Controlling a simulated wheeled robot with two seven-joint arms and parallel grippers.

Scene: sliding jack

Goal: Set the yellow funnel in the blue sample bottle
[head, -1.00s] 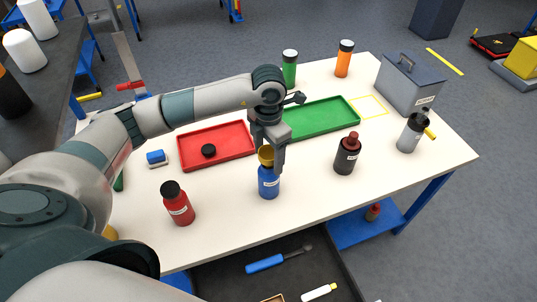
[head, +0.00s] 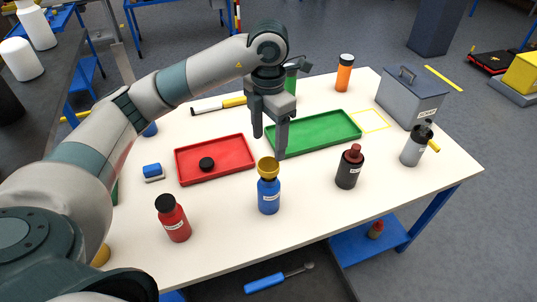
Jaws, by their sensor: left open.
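The blue sample bottle (head: 269,196) stands upright near the front middle of the white table in the head view. The yellow funnel (head: 268,167) sits upright in the mouth of the bottle, its wide cone up. My left gripper (head: 269,146) is open and empty above and slightly behind the funnel, pointing down, its fingers apart from it. The funnel's spout is hidden inside the bottle. My right gripper does not show.
A red tray (head: 225,172) with a black cap (head: 206,164) lies left of the bottle, and a green tray (head: 330,135) lies behind it. A red bottle (head: 173,219) and a dark bottle (head: 349,167) stand on either side. A grey box (head: 411,97) is at the back right.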

